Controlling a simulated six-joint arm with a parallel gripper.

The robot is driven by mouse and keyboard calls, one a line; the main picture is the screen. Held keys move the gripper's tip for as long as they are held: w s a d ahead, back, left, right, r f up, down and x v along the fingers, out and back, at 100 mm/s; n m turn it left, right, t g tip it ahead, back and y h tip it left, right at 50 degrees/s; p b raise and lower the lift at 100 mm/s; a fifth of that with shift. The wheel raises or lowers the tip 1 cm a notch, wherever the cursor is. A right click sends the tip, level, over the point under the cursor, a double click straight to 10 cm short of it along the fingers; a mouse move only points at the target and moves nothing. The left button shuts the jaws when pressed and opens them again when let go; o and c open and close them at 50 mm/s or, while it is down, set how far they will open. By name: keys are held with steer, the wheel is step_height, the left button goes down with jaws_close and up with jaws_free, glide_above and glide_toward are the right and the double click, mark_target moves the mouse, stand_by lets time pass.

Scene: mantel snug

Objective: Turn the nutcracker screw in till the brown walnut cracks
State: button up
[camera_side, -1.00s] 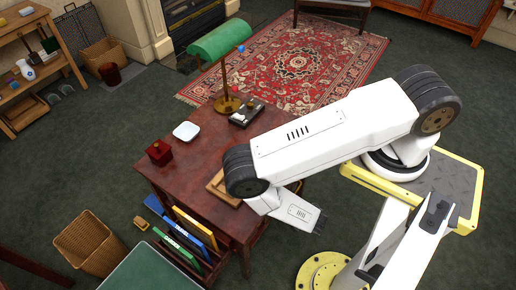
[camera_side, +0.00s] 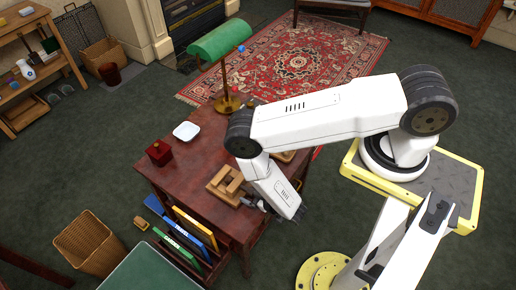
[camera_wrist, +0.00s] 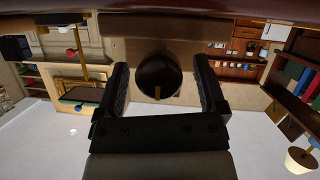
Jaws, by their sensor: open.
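The wooden nutcracker frame (camera_side: 222,190) lies on the dark red table, left of my gripper (camera_side: 252,203). In the wrist view, a round dark knob, seemingly the screw's end (camera_wrist: 158,72), faces me with a small brass-coloured mark on its lower part. My gripper (camera_wrist: 160,80) is open, with one black finger on each side of the knob. Gaps show between the knob and both fingers. A tan surface, probably the frame, stands behind the knob. I cannot make out the walnut in either view.
A white dish (camera_side: 186,131), a red box (camera_side: 159,153) and a green-shaded lamp (camera_side: 220,42) stand on the table (camera_side: 185,175). My arm partly hides the table's right side. Coloured folders (camera_side: 195,227) stand below the near edge.

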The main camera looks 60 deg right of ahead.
steer(key=shift+w+f, duration=0.15)
steer(key=shift+w, duration=0.2)
jaws_close()
steer(key=shift+d, duration=0.1)
steer(key=shift+m+y, duration=0.8)
steer(key=shift+m, duration=0.3)
jaws_free()
